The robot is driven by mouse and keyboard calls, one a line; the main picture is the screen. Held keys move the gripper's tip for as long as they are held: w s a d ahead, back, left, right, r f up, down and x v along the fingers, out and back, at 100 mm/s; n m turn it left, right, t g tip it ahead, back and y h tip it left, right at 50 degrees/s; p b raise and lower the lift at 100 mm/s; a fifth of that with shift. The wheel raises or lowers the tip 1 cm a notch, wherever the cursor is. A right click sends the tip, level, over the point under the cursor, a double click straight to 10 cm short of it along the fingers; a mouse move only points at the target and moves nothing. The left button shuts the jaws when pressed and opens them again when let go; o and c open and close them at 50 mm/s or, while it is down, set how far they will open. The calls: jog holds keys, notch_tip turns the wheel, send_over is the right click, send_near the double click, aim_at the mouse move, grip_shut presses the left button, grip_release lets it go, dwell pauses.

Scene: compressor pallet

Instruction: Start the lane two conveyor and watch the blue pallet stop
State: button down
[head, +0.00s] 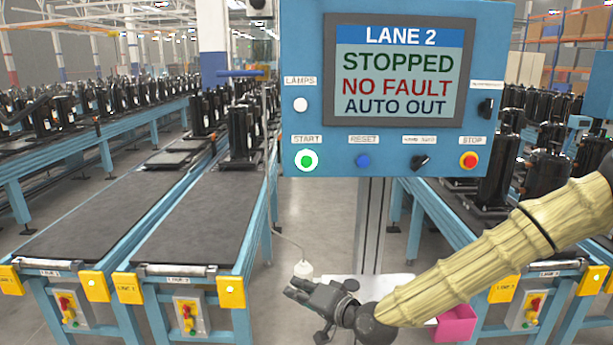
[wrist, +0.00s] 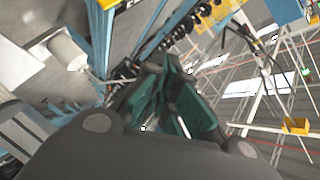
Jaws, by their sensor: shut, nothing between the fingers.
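The blue control panel (head: 295,100) stands upright; its screen (head: 398,70) reads LANE 2, STOPPED, NO FAULT, AUTO OUT. The green START button (head: 306,160) with a pale ring is at its lower left. The lane two conveyor (head: 185,225) runs back to the left of the panel, its front belt bare. Black compressors stand farther along it on a dark base (head: 243,164). I cannot make out a blue pallet. My gripper (head: 292,291) is below the panel, apart from the buttons, its fingers shut and empty. The fingers (wrist: 165,100) also show in the wrist view.
A white cylinder on a thin wire (head: 303,270) is close beside my gripper. A blue RESET button (head: 362,161), black knob (head: 420,162) and red STOP button (head: 468,160) line the panel. A pink bin (head: 457,323) is below. Lane one (head: 80,220) is at left.

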aim_at(307, 161)
jog(key=w+d+r+t+y, duration=0.1)
jog(key=w+r+t, duration=0.1)
jog(key=r, duration=1)
jog(key=w+d+r+t+y, duration=0.1)
jog(key=w+r+y, duration=0.1)
jog(key=r, duration=1)
jog(key=shift+w+r+t+p, duration=0.3)
jog(key=shift+w+r+t, duration=0.1)
jog(key=shift+w, duration=0.15)
jog(key=shift+w, duration=4.4)
jog(key=shift+w+f+b, duration=0.1)
jog(key=shift+b, duration=0.35)
jog(key=shift+w, duration=0.3)
